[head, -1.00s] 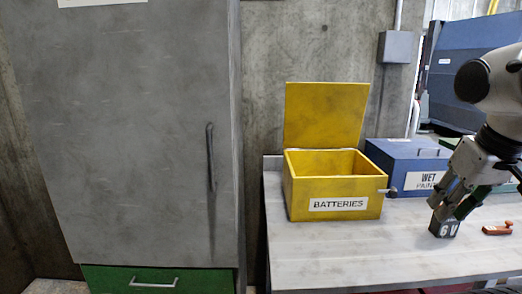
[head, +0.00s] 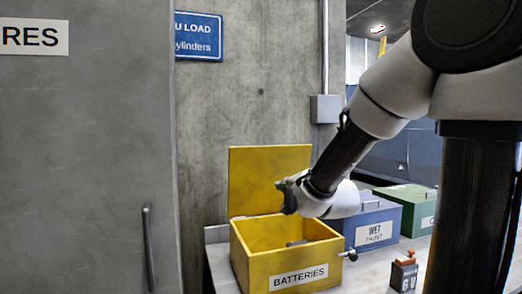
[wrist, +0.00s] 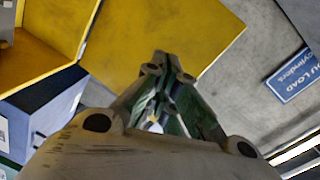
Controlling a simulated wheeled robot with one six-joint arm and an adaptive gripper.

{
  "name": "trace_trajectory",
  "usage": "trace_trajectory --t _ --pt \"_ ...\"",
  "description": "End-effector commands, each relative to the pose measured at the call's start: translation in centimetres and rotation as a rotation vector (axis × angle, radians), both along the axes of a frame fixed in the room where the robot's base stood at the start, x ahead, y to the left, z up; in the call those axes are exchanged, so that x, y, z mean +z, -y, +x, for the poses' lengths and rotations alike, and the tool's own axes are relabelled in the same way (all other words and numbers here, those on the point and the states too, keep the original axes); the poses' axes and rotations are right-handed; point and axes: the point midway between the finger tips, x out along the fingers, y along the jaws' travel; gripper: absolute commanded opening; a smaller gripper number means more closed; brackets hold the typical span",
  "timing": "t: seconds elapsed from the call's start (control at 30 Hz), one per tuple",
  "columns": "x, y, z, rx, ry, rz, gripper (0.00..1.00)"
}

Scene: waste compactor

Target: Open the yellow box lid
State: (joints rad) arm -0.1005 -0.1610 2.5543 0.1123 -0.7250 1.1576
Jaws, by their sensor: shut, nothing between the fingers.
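The yellow box labelled BATTERIES (head: 297,276) stands on the worktable. Its yellow lid (head: 262,170) stands upright at the back, so the box is open; a small dark piece (head: 297,243) shows inside. My gripper (head: 287,194) is in front of the lid, above the box's open top; I cannot tell whether it touches the lid. In the wrist view my gripper (wrist: 162,62) has its fingers together and empty, with the yellow lid (wrist: 205,40) behind them and part of the yellow box (wrist: 35,50) at left.
A blue WET PAINT box (head: 375,222) and a green box (head: 413,200) stand to the right. A tall grey cabinet (head: 90,170) stands at left, and a concrete wall (head: 255,90) is behind.

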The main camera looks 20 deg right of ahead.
Motion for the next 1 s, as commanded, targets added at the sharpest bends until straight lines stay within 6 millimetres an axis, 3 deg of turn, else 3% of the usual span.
trace_trajectory --t 0.1,0.2,0.47,0.8,1.0 --pt "4.7 0.5 -0.1 -0.022 0.192 0.189 0.00" --pt "6.7 0.7 -0.4 -0.017 0.276 0.298 0.00" --pt "7.1 0.8 1.8 -0.016 0.279 0.343 0.00" --pt "8.5 0.7 8.9 -0.015 0.279 0.342 0.00" --pt "9.1 0.8 12.0 -0.016 0.279 0.341 0.00"
